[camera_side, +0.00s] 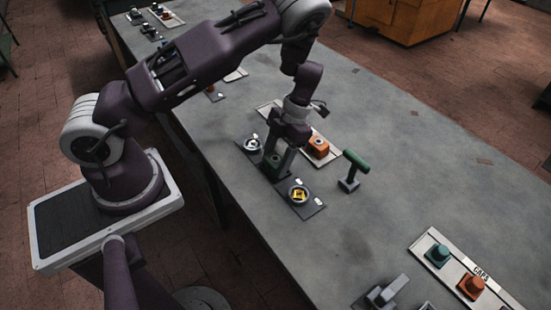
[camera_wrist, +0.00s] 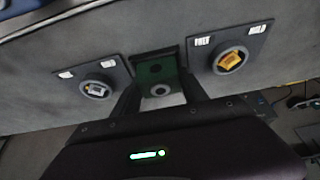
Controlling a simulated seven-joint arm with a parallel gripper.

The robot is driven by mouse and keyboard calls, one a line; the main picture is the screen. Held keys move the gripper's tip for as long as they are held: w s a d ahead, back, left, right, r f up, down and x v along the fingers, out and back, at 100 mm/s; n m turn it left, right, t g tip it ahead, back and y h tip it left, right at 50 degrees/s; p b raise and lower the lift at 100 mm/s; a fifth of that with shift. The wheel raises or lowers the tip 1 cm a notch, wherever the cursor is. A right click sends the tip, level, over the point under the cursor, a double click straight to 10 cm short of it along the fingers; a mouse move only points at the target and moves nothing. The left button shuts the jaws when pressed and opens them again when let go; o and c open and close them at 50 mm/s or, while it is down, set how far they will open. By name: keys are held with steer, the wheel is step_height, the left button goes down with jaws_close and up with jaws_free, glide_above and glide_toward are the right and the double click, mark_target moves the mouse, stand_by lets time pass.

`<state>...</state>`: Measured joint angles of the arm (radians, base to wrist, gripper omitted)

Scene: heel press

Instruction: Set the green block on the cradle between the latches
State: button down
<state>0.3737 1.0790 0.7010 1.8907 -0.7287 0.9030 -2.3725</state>
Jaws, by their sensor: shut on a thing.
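The green block (camera_side: 271,160) is between the fingers of my gripper (camera_side: 277,157), upright and low over the grey bench, between two dark latch plates. In the wrist view the green block (camera_wrist: 155,69) shows between the two fingers of my gripper (camera_wrist: 161,88), with a pale ring on it. One latch (camera_side: 252,145) has a pale grey dial; the other latch (camera_side: 298,194) has a yellow knob. Both latches show in the wrist view, the grey one (camera_wrist: 97,88) left and the yellow one (camera_wrist: 230,61) right. The cradle is hidden; I cannot tell whether the block touches it.
An orange block (camera_side: 318,147) sits on a pale tray close beside my gripper. A green-handled lever (camera_side: 353,165) stands to the right. A tray marked CAPS (camera_side: 452,262) holds a teal and an orange cap at lower right.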

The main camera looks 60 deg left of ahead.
steer(key=shift+f, duration=0.1)
steer(key=c, duration=0.5)
jaws_free()
steer(key=v, duration=0.7)
